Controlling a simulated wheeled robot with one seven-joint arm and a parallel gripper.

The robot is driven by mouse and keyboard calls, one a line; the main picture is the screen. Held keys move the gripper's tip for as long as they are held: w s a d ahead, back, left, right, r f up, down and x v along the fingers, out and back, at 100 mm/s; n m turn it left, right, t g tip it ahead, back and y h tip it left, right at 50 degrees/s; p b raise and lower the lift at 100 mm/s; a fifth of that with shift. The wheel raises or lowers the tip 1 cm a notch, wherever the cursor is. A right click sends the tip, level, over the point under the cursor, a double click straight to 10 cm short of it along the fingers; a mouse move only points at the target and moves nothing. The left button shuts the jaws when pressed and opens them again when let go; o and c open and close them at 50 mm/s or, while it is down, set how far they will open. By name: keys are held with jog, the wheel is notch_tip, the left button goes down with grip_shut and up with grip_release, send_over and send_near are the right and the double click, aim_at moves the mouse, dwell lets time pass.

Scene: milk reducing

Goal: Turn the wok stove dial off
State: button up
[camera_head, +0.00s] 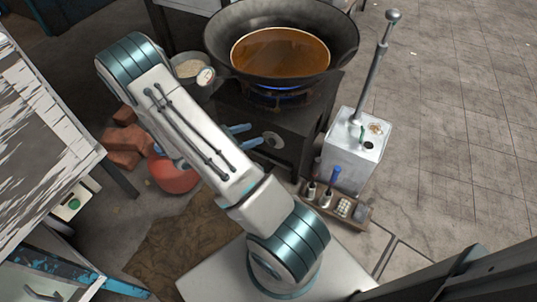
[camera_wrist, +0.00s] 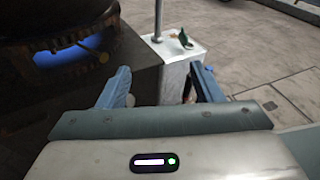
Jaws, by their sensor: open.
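The stove (camera_head: 312,122) is a dark box with a large black wok (camera_head: 222,40) on top, holding brown liquid. A blue flame (camera_head: 283,88) burns under the wok, and a blue glow (camera_wrist: 62,57) shows in the wrist view. The round grey dial (camera_head: 273,140) is on the stove's front face. My gripper (camera_head: 255,134) is open, its two blue fingers pointing at the dial from the left, close to it. I cannot tell whether they touch it. In the wrist view my gripper (camera_wrist: 161,78) has nothing clearly between its fingers; a pale rounded part, perhaps the dial, shows beside the left finger.
A white metal box (camera_head: 350,165) with a tall rod stands right of the stove. A small wooden tray (camera_head: 352,218) of bottles lies in front of it. A red round container (camera_head: 172,178) and bricks (camera_head: 124,147) are at left. Open paved floor lies at right.

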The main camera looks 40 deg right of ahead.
aim_at(271, 144)
notch_tip(271, 144, down, 25)
jog(key=w+n+t+b, duration=0.2)
jog(key=n+t+b, duration=0.65)
jog(key=n, duration=0.45)
jog(key=shift+t+h, duration=0.35)
jog(key=shift+h, duration=0.05)
jog(key=b+x, duration=0.1)
jog(key=x, duration=0.3)
jog(key=b+x, duration=0.1)
jog(key=x, duration=0.4)
jog(key=b+x, duration=0.1)
jog(key=x, duration=0.3)
jog(key=shift+d+f, duration=0.25)
jog(key=shift+d, duration=0.15)
jog(key=shift+d+r+b, duration=0.1)
jog(key=shift+d+b, duration=0.05)
jog(key=shift+b, duration=0.15)
jog(key=shift+r, duration=0.15)
jog(key=c, duration=1)
